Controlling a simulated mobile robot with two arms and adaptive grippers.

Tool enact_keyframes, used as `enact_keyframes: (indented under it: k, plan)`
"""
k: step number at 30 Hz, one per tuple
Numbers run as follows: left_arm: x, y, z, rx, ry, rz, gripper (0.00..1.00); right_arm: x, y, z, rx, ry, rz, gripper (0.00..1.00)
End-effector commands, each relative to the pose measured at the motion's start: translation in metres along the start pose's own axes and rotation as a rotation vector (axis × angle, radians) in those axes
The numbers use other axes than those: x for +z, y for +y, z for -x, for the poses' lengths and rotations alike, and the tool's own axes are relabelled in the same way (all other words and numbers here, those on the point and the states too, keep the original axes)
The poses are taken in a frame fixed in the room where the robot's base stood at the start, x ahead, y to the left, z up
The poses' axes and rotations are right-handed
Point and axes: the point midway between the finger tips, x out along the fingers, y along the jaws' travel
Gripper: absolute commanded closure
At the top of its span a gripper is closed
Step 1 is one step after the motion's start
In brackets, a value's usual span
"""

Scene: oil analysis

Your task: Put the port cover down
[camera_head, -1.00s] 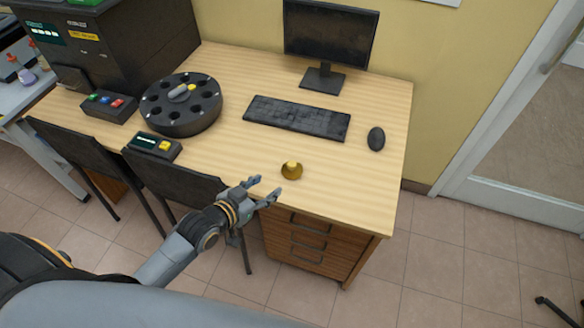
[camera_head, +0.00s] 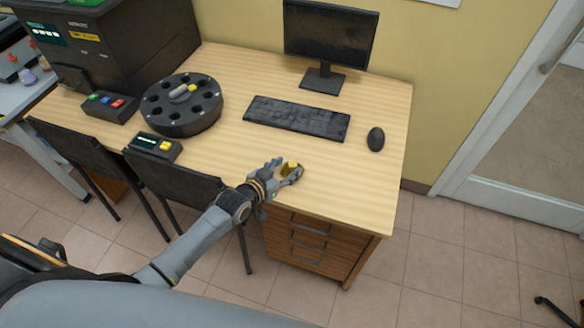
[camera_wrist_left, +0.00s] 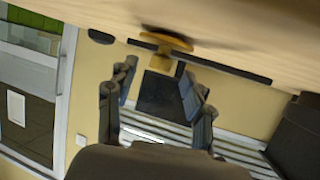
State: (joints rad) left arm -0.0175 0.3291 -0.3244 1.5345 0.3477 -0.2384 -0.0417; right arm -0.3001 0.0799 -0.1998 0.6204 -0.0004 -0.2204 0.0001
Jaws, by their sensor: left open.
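The port cover is a small gold-yellow round piece with a knob (camera_head: 291,165). It rests on the wooden desk (camera_head: 350,190) near its front edge. My left gripper (camera_head: 287,169) is open, with its fingers around or just beside the cover; the head view partly hides the cover behind them. In the left wrist view, which is turned upside down, the cover (camera_wrist_left: 165,40) lies flat on the desktop with its knob pointing away from it. The open left fingers (camera_wrist_left: 158,92) show on either side of the knob, seemingly not touching it. My right gripper is not in view.
A keyboard (camera_head: 297,118), mouse (camera_head: 376,139) and monitor (camera_head: 331,35) stand behind the cover. Chairs (camera_head: 170,185) stand at the front edge. The desk right of the cover is clear.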

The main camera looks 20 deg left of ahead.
Motion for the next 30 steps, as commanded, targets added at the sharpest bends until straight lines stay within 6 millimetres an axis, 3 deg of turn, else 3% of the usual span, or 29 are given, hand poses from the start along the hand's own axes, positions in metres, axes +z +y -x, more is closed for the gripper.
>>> enact_keyframes:
  k: [7,16,17,24,30]
  plan:
    - [0.001,0.001,-0.029,0.001,0.001,0.001,0.48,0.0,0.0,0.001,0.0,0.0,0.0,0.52]
    - [0.002,0.001,-0.033,0.0,0.0,0.0,0.48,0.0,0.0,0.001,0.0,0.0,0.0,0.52]
    - [0.002,0.001,-0.033,0.0,0.0,0.0,0.5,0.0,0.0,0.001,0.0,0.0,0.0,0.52]
    - [0.002,0.001,-0.032,0.0,0.0,0.001,0.99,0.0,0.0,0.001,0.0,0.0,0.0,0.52]
    - [0.002,0.001,-0.032,0.0,0.001,0.0,1.0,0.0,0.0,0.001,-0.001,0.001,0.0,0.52]
